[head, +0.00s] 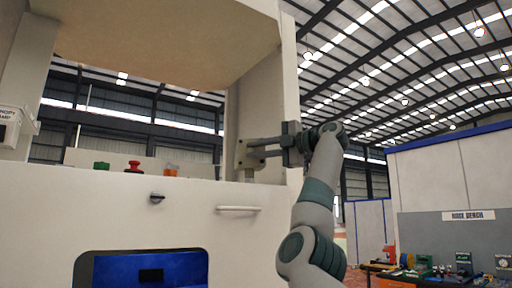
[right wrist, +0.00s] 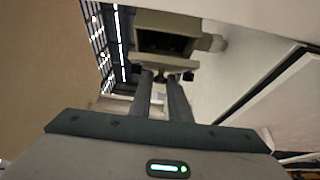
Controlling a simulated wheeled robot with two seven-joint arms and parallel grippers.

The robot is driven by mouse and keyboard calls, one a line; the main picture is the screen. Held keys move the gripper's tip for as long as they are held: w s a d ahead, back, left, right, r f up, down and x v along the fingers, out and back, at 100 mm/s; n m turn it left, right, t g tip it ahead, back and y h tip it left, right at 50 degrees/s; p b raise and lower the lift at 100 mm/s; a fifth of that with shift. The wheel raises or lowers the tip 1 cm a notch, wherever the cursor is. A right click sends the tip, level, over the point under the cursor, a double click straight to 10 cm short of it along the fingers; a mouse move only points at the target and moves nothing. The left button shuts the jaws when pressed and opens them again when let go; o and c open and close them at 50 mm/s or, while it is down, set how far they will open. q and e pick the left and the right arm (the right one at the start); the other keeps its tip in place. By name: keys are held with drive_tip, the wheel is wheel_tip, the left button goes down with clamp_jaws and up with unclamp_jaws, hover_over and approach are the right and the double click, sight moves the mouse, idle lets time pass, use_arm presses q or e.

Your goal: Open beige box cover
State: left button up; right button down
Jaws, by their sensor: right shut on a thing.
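A small beige box (head: 240,158) sits by the right pillar of the large off-white machine, just above its front panel. My right gripper (head: 250,149) reaches it from the right, with its fingertips at the box. In the right wrist view, the beige box (right wrist: 168,22) has a dark recess in the face toward me. The fingers (right wrist: 163,72) are close together, shut on the box's near beige edge, which looks like its cover. The fingertips are partly hidden there, and how far the cover stands open I cannot tell. My left gripper is not in view.
The machine's front panel (head: 120,215) has a white handle (head: 238,209), a dark knob (head: 157,198) and a blue-lined opening (head: 150,270). A green item (head: 101,165), a red knob (head: 134,166) and an orange item (head: 171,169) stand on its ledge. A workbench (head: 400,275) stands far right.

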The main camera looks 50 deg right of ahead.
drive_tip(key=shift+f, duration=0.1)
drive_tip(key=c, duration=1.7)
unclamp_jaws()
drive_tip(key=shift+o, duration=0.2)
drive_tip(key=shift+s, duration=0.1)
drive_tip(key=shift+s+d+b, duration=0.1)
drive_tip(key=shift+s+b, duration=0.2)
drive_tip(key=shift+s, duration=0.15)
drive_tip(key=s+d+b, duration=0.1)
drive_tip(key=s+b, duration=0.3)
drive_tip(key=s, duration=1.2)
drive_tip(key=shift+d, duration=0.4)
